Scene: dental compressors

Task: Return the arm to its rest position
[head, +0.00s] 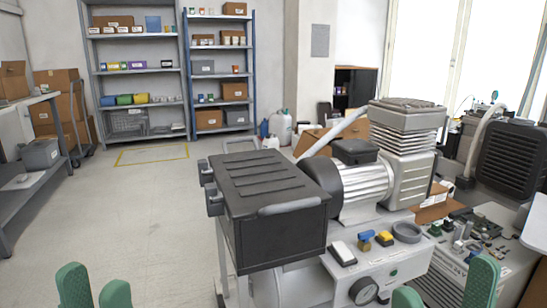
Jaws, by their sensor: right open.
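My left gripper (94,287) shows at the bottom left edge of the head view as two green fingertips with a narrow gap between them and nothing seen in it. My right gripper (443,289) shows at the bottom right, its green fingertips wider apart, open and empty. It is in front of the compressor's lower right part. The lower parts of both grippers are cut off by the frame. The dental compressor (362,190) stands between and beyond them, with a black ridged box (268,195) at its left front.
A second compressor unit (510,158) and a bench with small parts (490,250) stand at the right. Shelves (140,70) and a grey side table (35,185) are farther off. The floor (130,210) at left is clear.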

